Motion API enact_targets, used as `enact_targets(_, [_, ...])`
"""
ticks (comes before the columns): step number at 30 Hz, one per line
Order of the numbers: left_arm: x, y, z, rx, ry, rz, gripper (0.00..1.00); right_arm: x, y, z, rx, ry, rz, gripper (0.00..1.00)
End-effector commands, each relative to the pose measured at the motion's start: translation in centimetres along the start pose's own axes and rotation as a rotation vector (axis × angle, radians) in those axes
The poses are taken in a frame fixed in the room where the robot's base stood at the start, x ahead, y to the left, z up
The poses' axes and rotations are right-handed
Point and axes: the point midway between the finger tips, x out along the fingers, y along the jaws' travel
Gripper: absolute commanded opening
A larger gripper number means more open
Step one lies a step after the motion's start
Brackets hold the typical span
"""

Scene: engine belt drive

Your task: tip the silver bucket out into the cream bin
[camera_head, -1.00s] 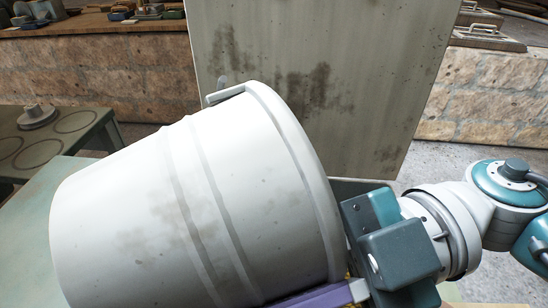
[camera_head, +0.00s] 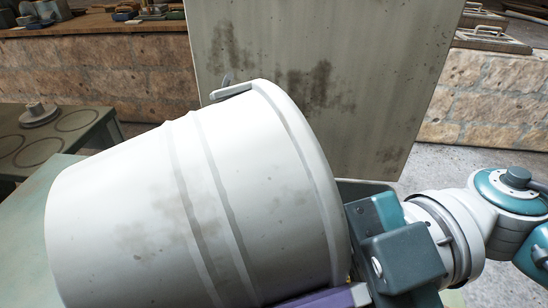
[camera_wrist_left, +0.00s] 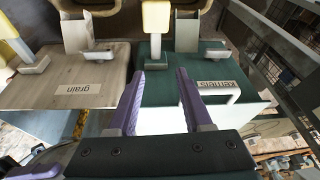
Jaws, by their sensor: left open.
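The silver bucket (camera_head: 170,210), pale with faint stains, fills the lower left and middle of the head view. It lies tilted far over, base at left and rim at right. Its mouth and contents are hidden. My right gripper (camera_head: 330,297) is at the rim's lower right, with a purple finger along the near side; the other finger is hidden. It appears shut on the bucket. My left gripper (camera_wrist_left: 159,98) shows in the left wrist view, purple fingers apart with nothing between them. I cannot identify the cream bin with certainty.
A large stained pale panel (camera_head: 330,80) stands behind the bucket. A dark-edged table (camera_head: 60,140) is at left, and stone-faced counters (camera_head: 100,80) stand farther back. The left wrist view shows a wooden lid labelled "grain" (camera_wrist_left: 70,90) and a dark green one (camera_wrist_left: 190,85).

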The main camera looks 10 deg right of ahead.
Motion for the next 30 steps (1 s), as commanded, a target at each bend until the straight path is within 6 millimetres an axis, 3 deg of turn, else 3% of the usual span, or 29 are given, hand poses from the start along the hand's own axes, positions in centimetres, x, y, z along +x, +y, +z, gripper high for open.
enact_targets(30, [0.8, 0.24, 0.21, -0.008, 0.001, 0.006, 0.5, 0.33, -0.1, 0.08, 0.065, 0.046, 0.023, 0.0])
